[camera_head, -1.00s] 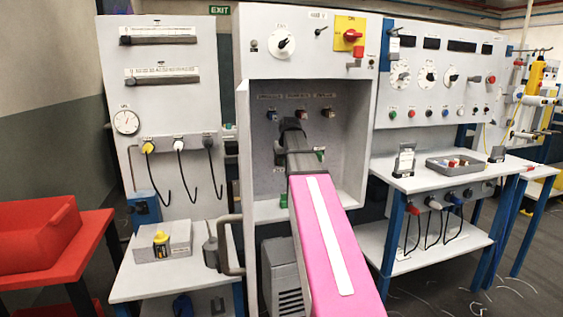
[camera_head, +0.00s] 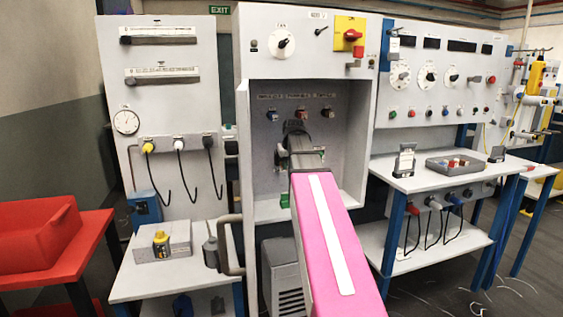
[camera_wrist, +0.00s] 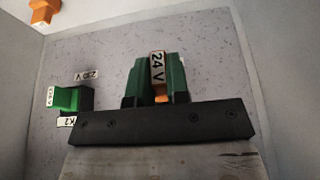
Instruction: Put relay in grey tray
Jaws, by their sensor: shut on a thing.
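In the wrist view my gripper (camera_wrist: 158,90) is shut on the relay (camera_wrist: 157,69), which has a white "24 V" label and shows an orange bit below it. Green parts flank the label; I cannot tell how much of them is relay and how much fingertip. In the head view my arm reaches into the open grey cabinet, and the grip is largely hidden. The grey tray (camera_head: 432,166) stands on the right-hand table and holds several small coloured items, apart from my gripper.
A green block sits in a black socket (camera_wrist: 85,98) marked K2, left in the wrist view. Cabinet walls (camera_head: 355,140) enclose my arm's end. The right table (camera_head: 405,180) also bears a dark stand (camera_head: 405,160). A red bin (camera_head: 40,235) is far left.

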